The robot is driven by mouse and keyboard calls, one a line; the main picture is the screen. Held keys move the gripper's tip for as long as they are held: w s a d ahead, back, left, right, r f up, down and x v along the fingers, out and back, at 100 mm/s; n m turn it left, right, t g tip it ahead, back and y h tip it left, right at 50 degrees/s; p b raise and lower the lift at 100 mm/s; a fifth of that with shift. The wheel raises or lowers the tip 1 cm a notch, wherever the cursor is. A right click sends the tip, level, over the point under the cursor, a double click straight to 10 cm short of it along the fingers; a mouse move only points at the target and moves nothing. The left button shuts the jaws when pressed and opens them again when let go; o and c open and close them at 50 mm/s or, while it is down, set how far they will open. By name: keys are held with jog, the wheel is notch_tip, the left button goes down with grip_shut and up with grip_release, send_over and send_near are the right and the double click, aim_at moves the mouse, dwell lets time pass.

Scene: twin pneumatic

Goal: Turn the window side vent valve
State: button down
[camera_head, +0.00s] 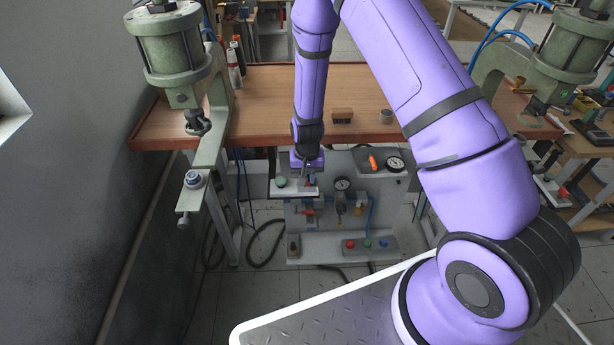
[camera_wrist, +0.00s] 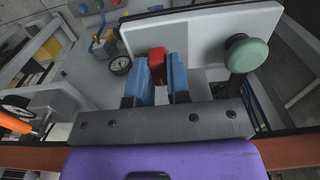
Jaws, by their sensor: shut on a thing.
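My gripper (camera_wrist: 160,84) has blue fingers shut on a small red handle (camera_wrist: 157,61), seen between them in the wrist view. In the head view my gripper (camera_head: 308,178) points down at the left end of the grey pneumatic unit (camera_head: 325,215), beside a green knob (camera_head: 281,182). This knob also shows at the right of the wrist view (camera_wrist: 246,53). The red handle seems to be the valve on this left side; its base is hidden by the fingers. An orange lever (camera_head: 373,162) lies on the unit's right side, apart from my gripper.
Pressure gauges (camera_head: 396,164) and several coloured buttons (camera_head: 367,244) sit on the unit. A wooden bench top (camera_head: 262,105) is behind and above it. Green presses (camera_head: 172,55) stand left and right. Dark hoses (camera_head: 262,248) lie on the floor at left.

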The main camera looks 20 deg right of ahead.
jog(key=c, duration=1.1)
grip_release()
notch_tip(320, 180, up, 11)
jog(key=shift+f, duration=0.1)
jog(key=s+d+r+n+t+y, duration=0.15)
jog(key=s+r, duration=0.35)
jog(key=r, duration=0.8)
jog(key=s+d+r+t+h, duration=0.15)
jog(key=s+r, duration=0.35)
jog(key=r, duration=0.8)
jog(key=s+d+r, duration=0.1)
jog(key=s+r, duration=0.2)
jog(key=s, duration=0.3)
jog(key=s+d+r+n+t, duration=0.1)
jog(key=s+r, duration=0.3)
jog(key=s, duration=0.3)
jog(key=s+d+r+n+t, duration=0.1)
jog(key=s+r, duration=0.2)
jog(key=s, duration=0.3)
jog(key=shift+s+d+r, duration=0.3)
jog(key=shift+d+r, duration=0.05)
jog(key=shift+d, duration=0.05)
